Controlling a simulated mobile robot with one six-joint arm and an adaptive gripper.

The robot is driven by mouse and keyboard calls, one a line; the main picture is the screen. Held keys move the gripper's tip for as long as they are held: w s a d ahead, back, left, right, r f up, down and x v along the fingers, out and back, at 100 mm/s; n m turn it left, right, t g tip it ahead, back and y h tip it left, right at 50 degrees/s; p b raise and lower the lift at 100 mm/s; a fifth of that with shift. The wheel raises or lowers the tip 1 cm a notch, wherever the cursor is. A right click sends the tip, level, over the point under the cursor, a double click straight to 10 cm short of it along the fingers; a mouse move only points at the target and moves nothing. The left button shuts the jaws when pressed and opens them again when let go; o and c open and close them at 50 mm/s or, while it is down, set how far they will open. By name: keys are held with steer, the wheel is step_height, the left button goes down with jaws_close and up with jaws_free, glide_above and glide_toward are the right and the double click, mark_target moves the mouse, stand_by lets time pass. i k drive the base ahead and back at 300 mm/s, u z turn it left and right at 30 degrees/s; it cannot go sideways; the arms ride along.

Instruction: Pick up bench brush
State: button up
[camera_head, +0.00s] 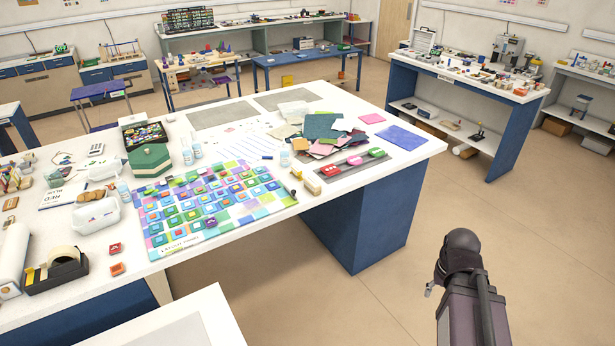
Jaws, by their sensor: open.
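I cannot pick out a bench brush for certain. A small beige block-like thing (306,181) lies near the front edge of the big white table, left of the red and green pieces; it is too small to tell whether it is a brush. My arm rises at the lower right over bare floor, apart from the table. My gripper does not show in this view.
The white table (420,152) holds a colourful tile chart (215,205), a green box (150,160), a tape dispenser (58,268) and fabric-like sheets (325,128). A white-topped bench (525,96) stands at the right. Open floor (540,220) lies between.

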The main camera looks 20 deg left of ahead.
mark_target(313, 186)
steer(key=u, duration=0.3)
steer(key=i, duration=1.2)
steer(key=u, duration=0.2)
